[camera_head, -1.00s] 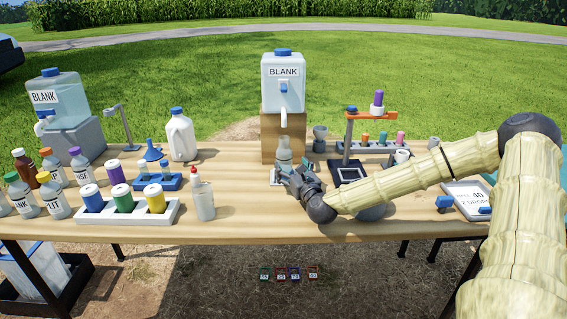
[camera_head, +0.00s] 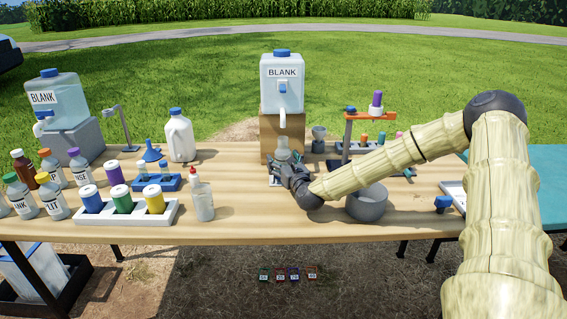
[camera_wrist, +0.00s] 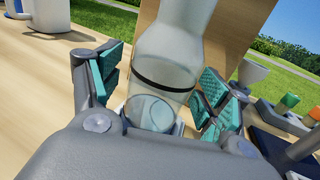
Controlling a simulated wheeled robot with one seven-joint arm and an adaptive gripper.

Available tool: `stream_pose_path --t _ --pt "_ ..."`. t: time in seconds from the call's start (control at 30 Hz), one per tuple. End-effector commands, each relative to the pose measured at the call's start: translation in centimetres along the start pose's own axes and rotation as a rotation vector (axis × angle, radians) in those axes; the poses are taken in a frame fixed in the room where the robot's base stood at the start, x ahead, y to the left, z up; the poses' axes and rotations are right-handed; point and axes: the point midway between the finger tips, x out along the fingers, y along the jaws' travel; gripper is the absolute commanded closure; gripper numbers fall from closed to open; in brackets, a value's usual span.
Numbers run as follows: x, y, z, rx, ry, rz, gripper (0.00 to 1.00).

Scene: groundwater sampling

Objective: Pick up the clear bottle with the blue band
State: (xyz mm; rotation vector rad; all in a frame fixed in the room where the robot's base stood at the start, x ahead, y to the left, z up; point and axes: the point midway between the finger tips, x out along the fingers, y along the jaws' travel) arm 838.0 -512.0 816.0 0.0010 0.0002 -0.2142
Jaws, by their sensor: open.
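A clear bottle (camera_head: 283,148) stands under the spigot of the BLANK container, partly hidden by my gripper. In the wrist view the clear bottle (camera_wrist: 172,60) stands upright with a thin dark band around its body; the band looks nearly black there. My gripper (camera_head: 284,168) is open at the bottle. In the wrist view its teal-padded fingers (camera_wrist: 163,92) stand to either side of the bottle's lower part, with the bottle between them. I cannot tell whether either pad touches it.
The BLANK container (camera_head: 282,82) sits on a wooden block (camera_head: 268,130) right behind the bottle. A grey bowl (camera_head: 367,207) is below my forearm. A white rack (camera_head: 130,216) with several capped jars and a red-tipped squeeze bottle (camera_head: 201,198) stand to the left.

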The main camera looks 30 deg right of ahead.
Motion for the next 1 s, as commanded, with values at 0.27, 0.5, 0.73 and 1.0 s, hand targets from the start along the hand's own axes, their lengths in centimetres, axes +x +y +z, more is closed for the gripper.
stream_pose_path --t 0.27,0.5,0.73,1.0 --pt "0.0 0.0 0.0 0.000 0.000 0.000 0.49" --pt "0.0 -0.1 0.1 0.000 -0.001 -0.001 0.76" --pt "0.0 -0.1 0.2 0.000 -0.002 -0.001 0.76" --pt "0.0 -0.1 2.8 0.003 -0.003 -0.002 0.76"
